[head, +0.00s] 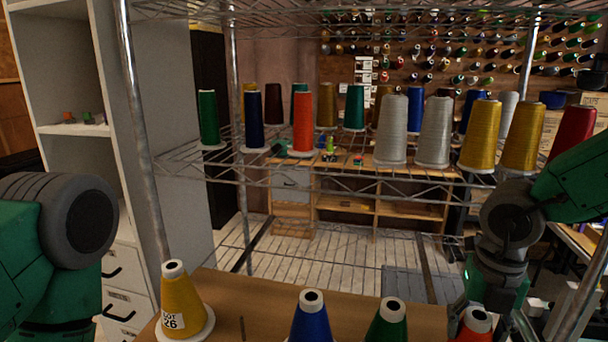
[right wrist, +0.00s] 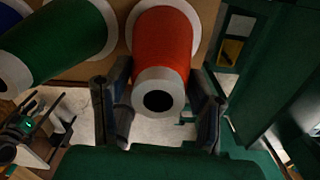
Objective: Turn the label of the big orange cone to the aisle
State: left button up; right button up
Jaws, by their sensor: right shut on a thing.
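An orange cone (head: 474,328) with a white top ring stands at the front right of the brown board, cut off by the lower picture edge. In the right wrist view the orange cone (right wrist: 162,45) lies between the two dark fingers of my right gripper (right wrist: 160,88), which is shut on it near its narrow end. No label shows on its visible side. In the head view my right gripper (head: 490,292) comes down over this cone, its fingertips hard to make out. My left arm shows at the left edge, but its gripper is out of view.
Beside the orange cone stand a green cone (head: 387,322), a blue cone (head: 311,320) and a yellow cone (head: 182,305) whose label faces me. Behind, a wire shelf (head: 330,172) bears several cones, including another orange one (head: 303,122). A metal post (head: 140,130) rises at left.

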jog(key=shift+f, duration=0.1)
jog(key=shift+d+f, duration=0.1)
jog(key=shift+d, duration=0.15)
jog(key=o, duration=1.4)
jog(key=shift+d, duration=0.15)
